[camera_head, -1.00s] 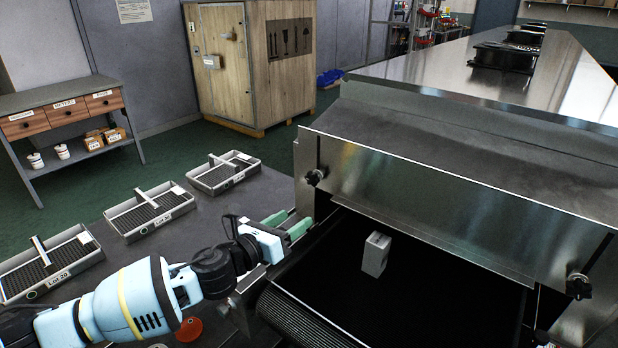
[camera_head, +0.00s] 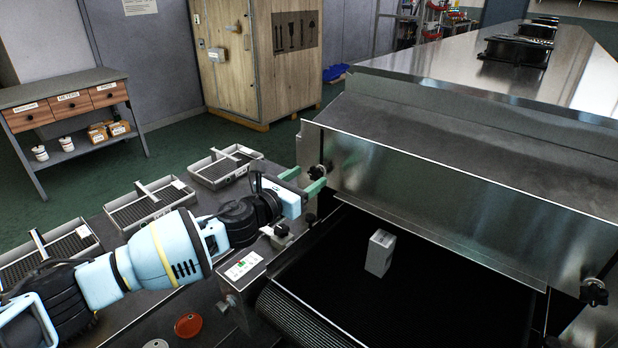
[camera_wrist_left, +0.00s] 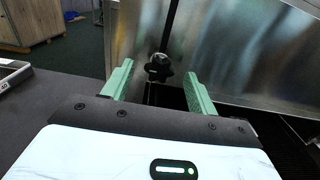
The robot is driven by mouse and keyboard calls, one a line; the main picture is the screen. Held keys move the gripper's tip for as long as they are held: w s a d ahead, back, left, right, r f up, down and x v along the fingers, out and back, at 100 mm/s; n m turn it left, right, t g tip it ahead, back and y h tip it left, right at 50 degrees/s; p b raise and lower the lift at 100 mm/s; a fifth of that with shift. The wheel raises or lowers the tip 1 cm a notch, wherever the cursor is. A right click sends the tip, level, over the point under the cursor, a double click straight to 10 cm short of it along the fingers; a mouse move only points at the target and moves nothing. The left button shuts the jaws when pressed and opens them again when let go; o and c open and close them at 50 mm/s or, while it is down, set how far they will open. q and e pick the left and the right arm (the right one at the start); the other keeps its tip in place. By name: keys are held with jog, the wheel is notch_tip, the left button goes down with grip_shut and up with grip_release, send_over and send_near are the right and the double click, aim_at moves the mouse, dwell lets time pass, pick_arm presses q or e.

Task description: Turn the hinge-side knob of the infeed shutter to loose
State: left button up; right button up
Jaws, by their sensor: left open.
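The infeed shutter (camera_head: 430,195) is a shiny metal panel over the dark tunnel mouth. A black knob (camera_head: 317,172) sits at its left edge; a second black knob (camera_head: 594,292) sits at its right edge. The frames do not mark which is the hinge side. My left gripper (camera_head: 302,180) is open, its green fingers just in front of the left knob. In the left wrist view the left knob (camera_wrist_left: 158,67) shows beyond the fingertips, between the two green fingers (camera_wrist_left: 157,82), and apart from them. My right gripper is not in view.
A grey block (camera_head: 380,253) stands on the black belt (camera_head: 330,290) below the shutter. A small control box (camera_head: 243,268) sits at the belt's left side, under my left arm. Grey trays (camera_head: 225,168) lie on the table to the left.

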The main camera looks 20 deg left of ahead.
pick_arm(q)
jog(key=shift+w+d, duration=0.25)
jog(key=shift+w, duration=0.5)
jog(key=c, duration=1)
jog(key=shift+o, duration=0.2)
jog(key=shift+n, duration=0.3)
